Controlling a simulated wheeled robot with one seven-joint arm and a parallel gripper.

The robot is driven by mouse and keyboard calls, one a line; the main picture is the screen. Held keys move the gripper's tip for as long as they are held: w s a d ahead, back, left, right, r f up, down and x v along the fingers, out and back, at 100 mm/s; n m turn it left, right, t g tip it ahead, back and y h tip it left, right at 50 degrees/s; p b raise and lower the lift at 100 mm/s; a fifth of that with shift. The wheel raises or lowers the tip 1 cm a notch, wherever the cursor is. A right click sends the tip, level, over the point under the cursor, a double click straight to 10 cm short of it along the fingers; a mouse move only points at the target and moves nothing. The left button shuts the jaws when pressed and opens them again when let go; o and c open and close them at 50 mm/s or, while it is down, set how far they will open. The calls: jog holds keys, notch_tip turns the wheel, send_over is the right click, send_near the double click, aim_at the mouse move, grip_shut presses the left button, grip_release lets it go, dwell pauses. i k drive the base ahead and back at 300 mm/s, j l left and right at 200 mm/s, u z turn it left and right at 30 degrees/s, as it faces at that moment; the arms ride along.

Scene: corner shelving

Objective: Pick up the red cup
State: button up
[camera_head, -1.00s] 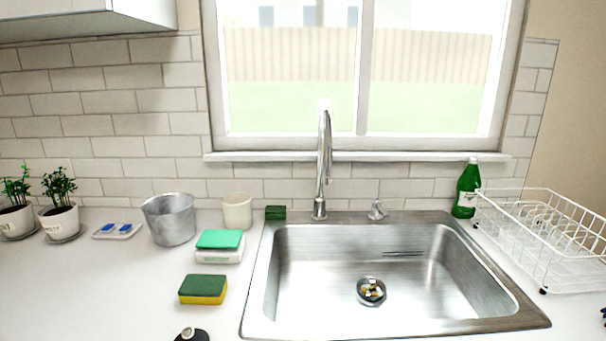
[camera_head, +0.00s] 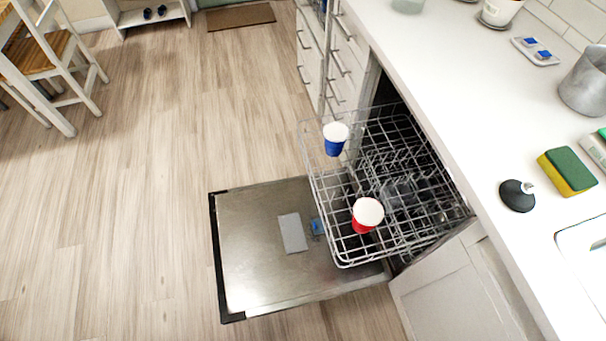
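The red cup (camera_head: 364,222), white inside, sits in the front part of the pulled-out upper dishwasher rack (camera_head: 344,262). It leans a little and its open mouth faces up towards me. A blue cup (camera_head: 334,147), also white inside, is in the same rack, farther back and to the left. A clear glass-like item (camera_head: 398,195) lies in the rack right of the red cup; its shape is hard to tell. My gripper does not show in the current view.
The dishwasher door (camera_head: 255,262) is folded down over the floor. The white counter (camera_head: 450,80) runs along the right, with a sponge (camera_head: 567,172), a dark round stopper-like item (camera_head: 517,195) and a metal pot (camera_head: 586,82). Wood floor (camera_head: 130,200) on the left is clear; a chair (camera_head: 50,70) stands far left.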

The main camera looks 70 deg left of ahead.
aim_at(369, 212)
jog(key=l+u, duration=0.1)
jog(key=u, duration=1.2)
jog(key=j+u, duration=0.1)
jog(key=u, duration=0.2)
jog(key=l+u, duration=0.3)
jog(key=k+l+u, duration=0.25)
jog(key=i+j, duration=0.05)
jog(key=i, duration=0.05)
